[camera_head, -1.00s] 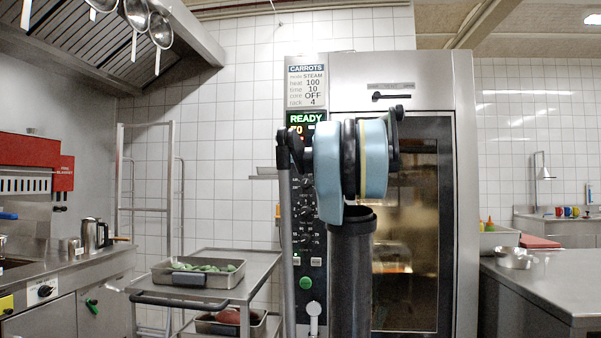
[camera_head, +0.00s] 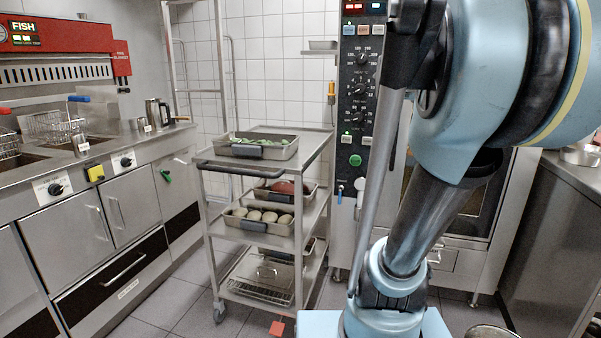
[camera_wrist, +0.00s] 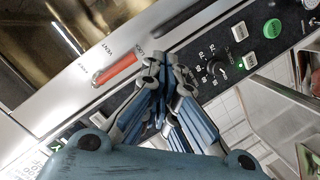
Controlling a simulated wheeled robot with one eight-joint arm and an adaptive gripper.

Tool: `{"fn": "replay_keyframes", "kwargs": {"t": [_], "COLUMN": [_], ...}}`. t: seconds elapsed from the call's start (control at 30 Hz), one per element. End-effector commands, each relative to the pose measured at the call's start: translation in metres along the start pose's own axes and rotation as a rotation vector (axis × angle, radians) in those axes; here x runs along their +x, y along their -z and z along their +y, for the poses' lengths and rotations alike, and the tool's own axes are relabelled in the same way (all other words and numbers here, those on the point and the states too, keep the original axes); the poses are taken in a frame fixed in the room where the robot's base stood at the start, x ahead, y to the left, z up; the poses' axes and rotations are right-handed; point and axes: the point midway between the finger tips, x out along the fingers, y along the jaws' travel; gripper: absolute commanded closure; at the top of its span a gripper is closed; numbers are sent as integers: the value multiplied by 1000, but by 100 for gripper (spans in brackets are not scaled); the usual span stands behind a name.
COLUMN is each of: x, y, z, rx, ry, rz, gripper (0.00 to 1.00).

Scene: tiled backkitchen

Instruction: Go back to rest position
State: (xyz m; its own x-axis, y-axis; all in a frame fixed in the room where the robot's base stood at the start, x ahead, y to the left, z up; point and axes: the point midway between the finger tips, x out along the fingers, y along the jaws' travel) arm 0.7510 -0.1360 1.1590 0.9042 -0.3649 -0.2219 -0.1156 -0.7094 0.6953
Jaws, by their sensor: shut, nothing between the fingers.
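My gripper (camera_wrist: 160,95) shows in the wrist view with its blue-grey fingers drawn together, shut and empty. It is in front of the oven's control panel (camera_wrist: 215,65), which has black knobs and a green button; I cannot tell whether it touches the panel. In the head view my blue and black arm covers much of the right side and hides most of the oven (camera_head: 478,205). The gripper itself does not show in the head view.
A steel trolley (camera_head: 318,150) stands left of my arm, with a tray of green vegetables (camera_head: 257,146) on top and more trays below. Fryers (camera_head: 75,140) line the left wall. Tiled floor (camera_head: 172,300) is free between fryers and trolley. A counter (camera_head: 565,170) is at right.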

Motion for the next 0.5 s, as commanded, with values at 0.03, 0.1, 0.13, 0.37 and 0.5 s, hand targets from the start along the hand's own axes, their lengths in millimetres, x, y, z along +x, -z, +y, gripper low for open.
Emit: {"fn": "replay_keyframes", "kwargs": {"t": [0.03, 0.1, 0.13, 0.37, 0.5], "x": [-9, -22, -27, -80, -121], "y": [-24, -56, -70, -165, -216], "z": [-19, -44, -55, -146, -202], "rx": [39, 94, 116, 255, 315], "ry": [25, 64, 82, 242, 358], "rz": [-55, -138, -173, -428, -576], "gripper": [100, 100, 100, 100, 100]}}
